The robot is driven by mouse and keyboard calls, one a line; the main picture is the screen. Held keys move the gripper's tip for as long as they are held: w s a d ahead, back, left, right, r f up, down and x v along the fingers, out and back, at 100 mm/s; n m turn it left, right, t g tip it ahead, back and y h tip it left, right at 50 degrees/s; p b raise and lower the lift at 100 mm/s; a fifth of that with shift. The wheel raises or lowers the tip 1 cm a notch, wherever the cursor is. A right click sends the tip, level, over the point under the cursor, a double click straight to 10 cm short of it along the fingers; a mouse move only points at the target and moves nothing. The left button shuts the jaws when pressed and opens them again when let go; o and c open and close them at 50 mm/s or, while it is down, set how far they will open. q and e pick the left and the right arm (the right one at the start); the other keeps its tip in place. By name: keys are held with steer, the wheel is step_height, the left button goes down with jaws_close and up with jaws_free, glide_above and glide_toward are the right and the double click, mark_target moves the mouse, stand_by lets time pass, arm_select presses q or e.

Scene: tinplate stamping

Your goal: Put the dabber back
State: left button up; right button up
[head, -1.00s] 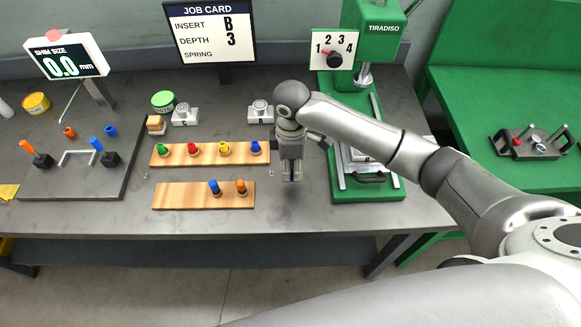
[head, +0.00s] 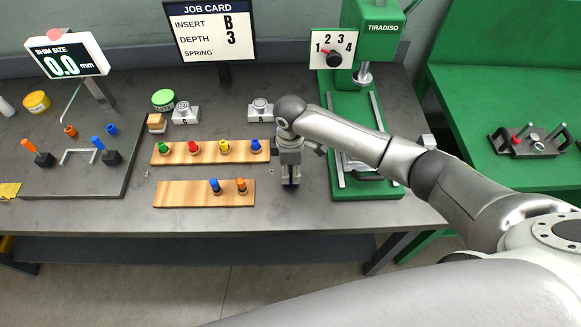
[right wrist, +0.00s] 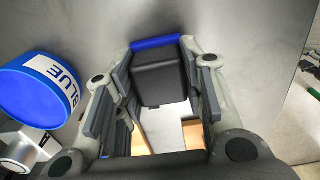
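My right gripper (head: 290,185) hangs pointing down over the grey table, just right of the two wooden racks. In the right wrist view its fingers (right wrist: 160,92) stand on either side of the dabber and appear closed on it. My left gripper is out of view.
The front rack (head: 180,196) holds a blue and an orange peg. The green press (head: 368,190) stands right. A green-lidded tin (head: 163,97) stands behind the racks.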

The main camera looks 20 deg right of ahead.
mark_target(290, 168)
steer(key=o, duration=0.4)
step_height(290, 168, up, 12)
steer(key=shift+r+b, duration=0.15)
steer(key=shift+b, duration=0.8)
